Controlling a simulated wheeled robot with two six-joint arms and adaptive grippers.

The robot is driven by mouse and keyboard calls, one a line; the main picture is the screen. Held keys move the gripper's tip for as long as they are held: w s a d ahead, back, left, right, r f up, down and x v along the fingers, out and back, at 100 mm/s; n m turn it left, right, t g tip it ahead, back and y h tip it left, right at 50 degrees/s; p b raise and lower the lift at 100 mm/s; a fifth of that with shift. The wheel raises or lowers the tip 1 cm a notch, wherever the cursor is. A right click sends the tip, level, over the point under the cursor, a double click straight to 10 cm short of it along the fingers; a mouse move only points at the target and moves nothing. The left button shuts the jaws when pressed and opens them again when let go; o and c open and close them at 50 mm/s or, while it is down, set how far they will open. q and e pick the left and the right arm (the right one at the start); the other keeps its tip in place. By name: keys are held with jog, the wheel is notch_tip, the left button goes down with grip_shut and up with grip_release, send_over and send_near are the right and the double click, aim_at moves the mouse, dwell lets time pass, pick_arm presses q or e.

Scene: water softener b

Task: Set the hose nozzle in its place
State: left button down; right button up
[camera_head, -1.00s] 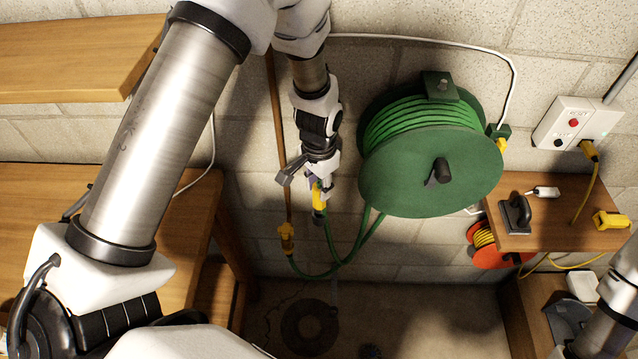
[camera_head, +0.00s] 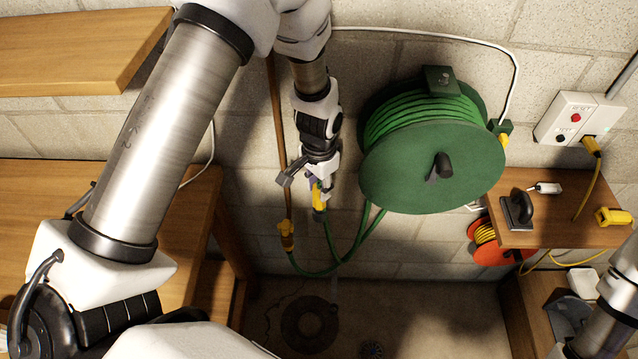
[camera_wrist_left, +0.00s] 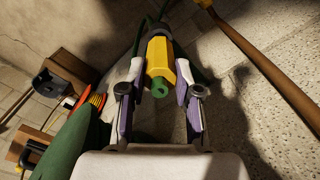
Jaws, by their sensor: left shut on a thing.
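The hose nozzle (camera_head: 319,202) is yellow with a green end and is on the green hose (camera_head: 330,238). My left gripper (camera_head: 319,186) is shut on it, in front of the wall, left of the green hose reel (camera_head: 432,170). In the left wrist view the nozzle (camera_wrist_left: 159,62) lies between the two fingers of the left gripper (camera_wrist_left: 161,70), its green end toward the palm. I cannot make out the nozzle's place for certain. My right gripper is not in view; only part of that arm shows at the lower right.
A copper pipe (camera_head: 280,140) with a yellow fitting (camera_head: 286,236) stands just left of the gripper. A wooden bench (camera_head: 190,215) is on the left. A small wooden shelf (camera_head: 545,232) and an outlet box (camera_head: 575,118) are on the right. The floor below holds a dark ring (camera_head: 309,325).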

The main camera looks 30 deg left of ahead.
pick_arm(q)
jog(key=shift+f+b, duration=0.55)
jog(key=shift+f, duration=0.5)
jog(key=c, duration=0.7)
grip_release()
jog(key=shift+r, duration=0.1)
notch_tip(320, 180, up, 12)
jog(key=shift+f, duration=0.1)
